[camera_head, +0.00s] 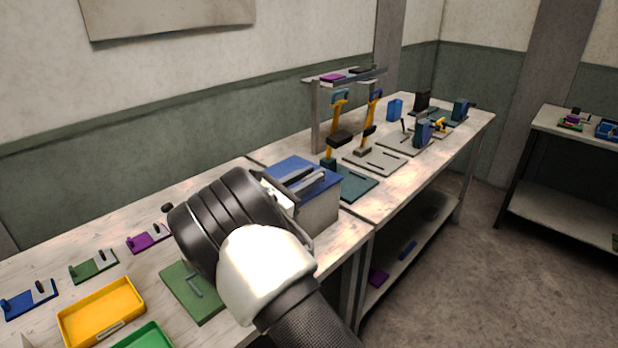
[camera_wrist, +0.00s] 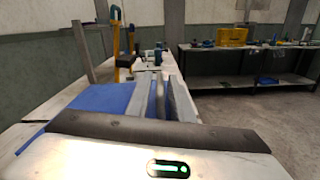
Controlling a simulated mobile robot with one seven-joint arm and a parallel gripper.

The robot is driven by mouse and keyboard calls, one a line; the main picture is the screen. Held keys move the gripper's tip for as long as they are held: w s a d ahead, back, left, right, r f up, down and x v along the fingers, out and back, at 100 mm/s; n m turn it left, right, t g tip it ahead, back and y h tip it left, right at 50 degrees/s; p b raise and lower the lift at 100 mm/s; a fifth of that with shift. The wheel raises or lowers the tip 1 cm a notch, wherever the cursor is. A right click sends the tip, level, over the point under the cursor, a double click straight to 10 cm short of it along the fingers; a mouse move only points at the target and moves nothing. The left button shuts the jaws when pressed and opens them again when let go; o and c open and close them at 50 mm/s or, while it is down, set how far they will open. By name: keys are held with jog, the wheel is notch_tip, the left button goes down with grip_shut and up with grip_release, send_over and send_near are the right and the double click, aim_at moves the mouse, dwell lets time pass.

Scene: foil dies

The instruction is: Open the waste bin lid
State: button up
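The waste bin looks to be the grey box (camera_head: 318,212) with a flat blue lid (camera_head: 301,163) on the near workbench. The lid lies level and looks closed. It also shows at the left of the wrist view (camera_wrist: 98,98). My gripper (camera_head: 312,180) reaches over the lid from the left, its fingers low along the top. In the wrist view the two grey fingers (camera_wrist: 161,100) stand apart with a narrow gap. A thin dark piece seems to lie between them; I cannot tell whether it is a lid handle or is touched. My wrist hides the box's left side.
A yellow tray (camera_head: 101,312), a green tray (camera_head: 146,338) and a green plate (camera_head: 192,291) lie on the bench at left. Beyond the box stand yellow-handled presses (camera_head: 370,118) and a raised shelf (camera_head: 345,75). Open floor (camera_head: 455,265) lies to the right.

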grip_shut()
jog(key=shift+r, duration=0.1)
